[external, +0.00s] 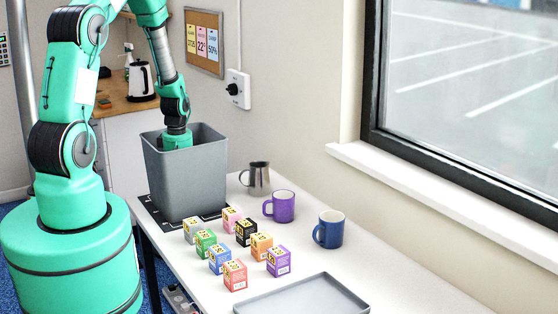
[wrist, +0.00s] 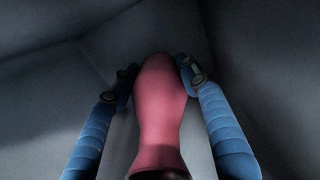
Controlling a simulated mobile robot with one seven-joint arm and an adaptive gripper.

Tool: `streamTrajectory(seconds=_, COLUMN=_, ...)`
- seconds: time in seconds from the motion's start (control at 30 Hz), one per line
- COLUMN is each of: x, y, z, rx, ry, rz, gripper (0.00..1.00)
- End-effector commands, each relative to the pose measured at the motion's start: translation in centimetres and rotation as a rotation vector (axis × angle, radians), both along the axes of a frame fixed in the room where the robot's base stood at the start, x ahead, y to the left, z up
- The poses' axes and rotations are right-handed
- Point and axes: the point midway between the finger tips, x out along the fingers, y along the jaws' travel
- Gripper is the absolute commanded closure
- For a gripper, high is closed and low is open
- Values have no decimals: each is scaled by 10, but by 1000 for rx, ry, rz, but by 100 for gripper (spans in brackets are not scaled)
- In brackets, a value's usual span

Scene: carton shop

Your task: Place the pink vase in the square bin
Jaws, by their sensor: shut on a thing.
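The square bin (external: 184,182) is a tall grey open container at the back left of the white table. My arm reaches down into it, and its wall hides my fingers in the external view. In the wrist view my gripper (wrist: 159,80) has its two blue fingers shut on the pink vase (wrist: 160,105), one on each side of it. The vase is inside the bin, with the grey inner walls (wrist: 60,60) around it. I cannot tell whether the vase touches the bin floor.
Several small coloured boxes (external: 245,232) stand in front of the bin. A metal pitcher (external: 259,179), a purple mug (external: 283,207) and a blue mug (external: 329,230) stand to the right. A grey tray (external: 305,298) lies at the front. The window sill (external: 400,180) borders the right side.

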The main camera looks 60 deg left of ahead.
Motion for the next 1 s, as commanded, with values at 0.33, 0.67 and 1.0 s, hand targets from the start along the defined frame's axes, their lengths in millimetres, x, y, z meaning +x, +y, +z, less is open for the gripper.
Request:
streamTrajectory(seconds=0.33, x=1, y=0, z=-1, rx=0, ry=-1, rz=0, gripper=88)
streamTrajectory(seconds=0.67, x=0, y=0, z=-29, rx=0, ry=1, rz=0, gripper=88)
streamTrajectory(seconds=1.0, x=1, y=1, z=-41, rx=2, ry=-2, rz=0, gripper=88)
